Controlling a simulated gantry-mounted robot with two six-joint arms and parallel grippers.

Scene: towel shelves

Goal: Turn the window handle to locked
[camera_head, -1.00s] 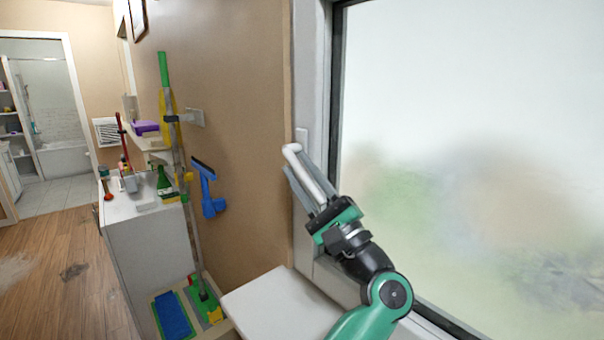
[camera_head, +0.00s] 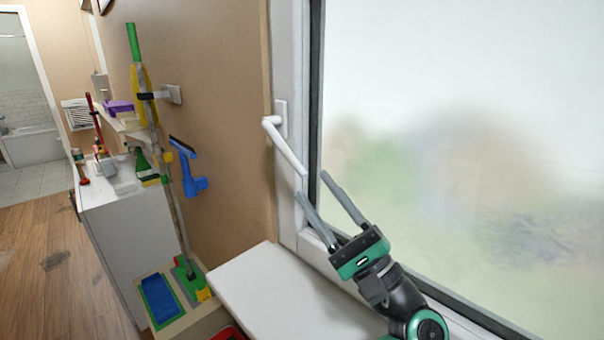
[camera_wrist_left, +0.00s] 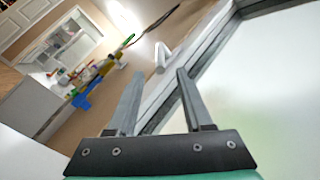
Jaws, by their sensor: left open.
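The white window handle (camera_head: 287,148) sits on the left frame of the window. Its grip slants down and to the right from its mount. It also shows in the left wrist view (camera_wrist_left: 161,56), beyond the fingertips. My left gripper (camera_head: 312,184) is open and empty, just below the handle's free end and apart from it. Its two grey fingers also show in the left wrist view (camera_wrist_left: 159,74), spread with a gap between them. My right gripper is in neither view.
The window pane (camera_head: 450,130) fills the right side. A white ledge (camera_head: 280,290) lies below the handle. Cleaning tools, including a blue squeegee (camera_head: 190,170) and a mop (camera_head: 135,45), hang on the wall at left. A white cabinet (camera_head: 130,240) stands below them.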

